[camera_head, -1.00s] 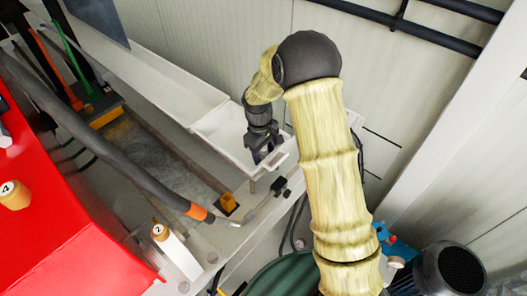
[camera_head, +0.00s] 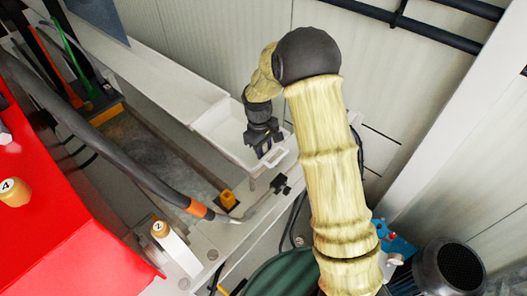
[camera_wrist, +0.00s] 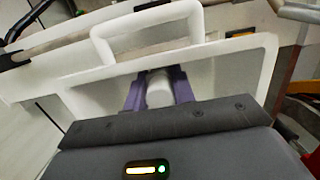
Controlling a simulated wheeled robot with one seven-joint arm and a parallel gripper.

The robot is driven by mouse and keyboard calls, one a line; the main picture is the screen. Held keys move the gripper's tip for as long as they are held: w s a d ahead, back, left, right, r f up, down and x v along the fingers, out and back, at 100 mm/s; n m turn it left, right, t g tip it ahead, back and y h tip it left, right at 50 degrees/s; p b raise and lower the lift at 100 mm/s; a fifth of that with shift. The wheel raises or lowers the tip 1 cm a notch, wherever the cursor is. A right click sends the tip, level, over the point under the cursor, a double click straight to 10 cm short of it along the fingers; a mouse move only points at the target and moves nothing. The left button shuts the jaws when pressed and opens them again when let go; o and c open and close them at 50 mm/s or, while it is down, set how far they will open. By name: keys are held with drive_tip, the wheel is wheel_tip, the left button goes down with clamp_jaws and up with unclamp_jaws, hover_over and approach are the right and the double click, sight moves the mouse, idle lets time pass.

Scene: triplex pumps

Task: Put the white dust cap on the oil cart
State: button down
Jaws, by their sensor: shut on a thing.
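My gripper (camera_head: 264,151) is over the near end of a white tray (camera_head: 225,112) by the wall. In the wrist view my gripper (camera_wrist: 159,88) has purple fingers closed on a small white rounded piece, the white dust cap (camera_wrist: 159,92). The tray's rim and loop handle (camera_wrist: 145,35) are just beyond the fingers. I cannot tell whether the cap touches the tray. In the head view the cap is hidden by my gripper. I cannot make out for sure which part is the oil cart.
A red housing (camera_head: 50,215) with numbered knobs fills the left. A thick black hose with an orange end (camera_head: 197,209) runs across the middle. A dark motor (camera_head: 452,268) and a blue part (camera_head: 395,240) are at lower right. The wall is close behind the tray.

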drive_tip(key=shift+w+r+b, duration=0.1)
drive_tip(key=shift+r+b, duration=0.35)
drive_tip(key=shift+r, duration=0.15)
wheel_tip(320, 180, up, 9)
drive_tip(key=b, duration=0.3)
drive_tip(key=shift+f, duration=0.1)
